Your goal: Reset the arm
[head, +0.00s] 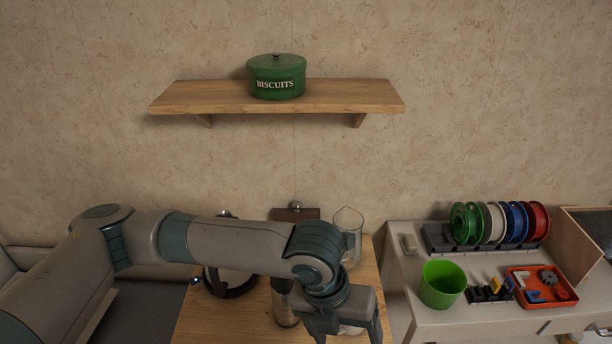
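My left arm comes in from the left and reaches across the picture, over the wooden table (200,318). My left gripper (345,338) points down above the table at the bottom edge. Its fingertips are cut off by the frame, so its opening does not show. My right gripper is not in view.
A green biscuit tin (276,78) stands on a wooden wall shelf (350,97). A glass jug (348,235) and a dark kettle-like item (232,290) are close to my arm. The right white desk (440,325) holds a green cup (441,285), coloured spools (497,223) and an orange tray (565,303).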

